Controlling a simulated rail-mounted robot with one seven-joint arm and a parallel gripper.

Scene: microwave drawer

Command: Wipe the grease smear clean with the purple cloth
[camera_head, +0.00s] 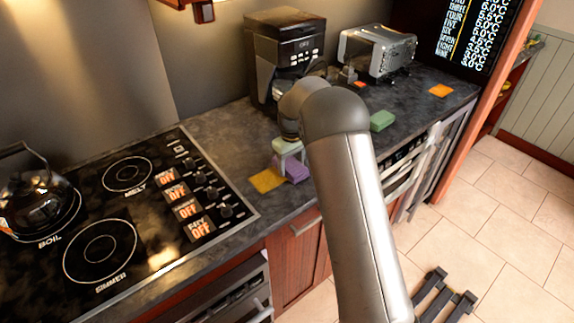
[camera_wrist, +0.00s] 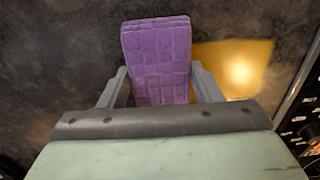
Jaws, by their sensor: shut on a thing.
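The purple cloth (camera_wrist: 158,62) is a folded, quilted block in the wrist view. My gripper (camera_wrist: 160,88) is shut on it, with one grey finger on each side. In the head view the purple cloth (camera_head: 293,170) is low at the dark countertop, under my gripper (camera_head: 288,158). I cannot tell whether it touches the surface. A yellow-orange patch (camera_head: 267,180) lies flat on the counter just left of the cloth. It also shows in the wrist view (camera_wrist: 232,68), to the right of the cloth and partly behind a finger. No other smear is clear to me.
A black cooktop (camera_head: 140,215) with a kettle (camera_head: 38,205) is at left. A coffee machine (camera_head: 285,60) and a toaster oven (camera_head: 376,52) stand at the back. A green block (camera_head: 382,121) and an orange square (camera_head: 440,90) lie on the counter to the right.

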